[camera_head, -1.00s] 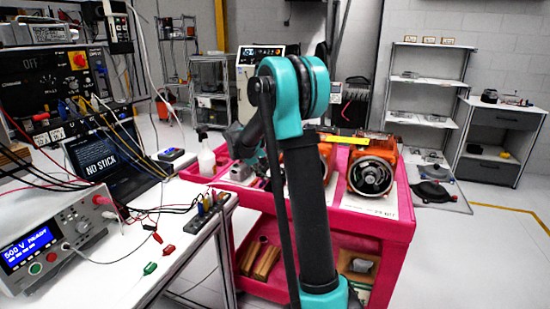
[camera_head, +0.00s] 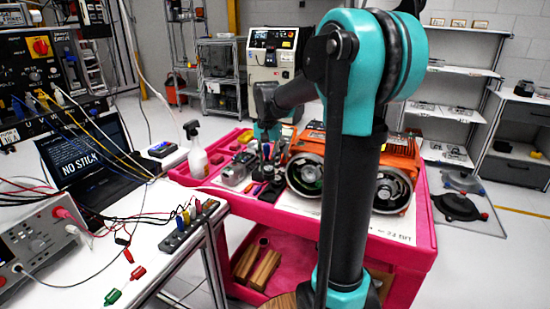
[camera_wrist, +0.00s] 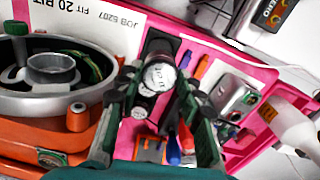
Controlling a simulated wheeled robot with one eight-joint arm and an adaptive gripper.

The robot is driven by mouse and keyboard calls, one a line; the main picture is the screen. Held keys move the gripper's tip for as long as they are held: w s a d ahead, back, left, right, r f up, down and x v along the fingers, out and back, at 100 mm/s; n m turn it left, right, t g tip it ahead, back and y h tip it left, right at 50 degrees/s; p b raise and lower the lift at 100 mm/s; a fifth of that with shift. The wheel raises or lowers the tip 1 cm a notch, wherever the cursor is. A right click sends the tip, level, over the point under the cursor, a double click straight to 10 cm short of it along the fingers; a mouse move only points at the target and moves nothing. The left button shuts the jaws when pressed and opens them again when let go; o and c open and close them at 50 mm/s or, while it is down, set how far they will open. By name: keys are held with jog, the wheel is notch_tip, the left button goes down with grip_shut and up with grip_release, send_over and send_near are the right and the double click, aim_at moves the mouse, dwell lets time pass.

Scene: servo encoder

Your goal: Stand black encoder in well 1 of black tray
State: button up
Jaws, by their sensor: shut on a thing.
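My gripper (camera_wrist: 163,88) is shut on a black encoder (camera_wrist: 153,50), whose pale round end face shows between the fingers in the wrist view. The held encoder hangs over the pink cart top. Smaller dark round parts with pale faces lie beneath and beside it; I cannot tell whether they sit in wells. The black tray and well 1 cannot be made out clearly; the fingers and encoder cover much of that area.
Orange motor housings (camera_head: 391,190) stand right of the gripper on the pink cart (camera_head: 375,240). A grey device (camera_head: 234,174) and a white spray bottle (camera_head: 197,155) are at left. Pens and an orange part (camera_wrist: 150,148) lie close by. A white bench (camera_head: 140,250) with instruments is at left.

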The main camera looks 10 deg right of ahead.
aim_at(269, 180)
jog(key=shift+d+f, duration=0.1)
jog(key=shift+f, duration=3.25)
jog(key=shift+f, duration=0.6)
jog(key=o, duration=1.2)
jog(key=shift+c, duration=0.4)
jog(key=shift+r, duration=0.2)
jog(key=shift+r, duration=3.55)
jog(key=s+d+f+n+t, duration=0.2)
jog(key=s+f, duration=0.5)
jog(key=s, duration=0.4)
jog(key=s+d+f+n+t, duration=0.2)
jog(key=s+f+n, duration=0.1)
jog(key=s+f, duration=0.5)
jog(key=s, duration=0.3)
jog(key=shift+n, duration=0.4)
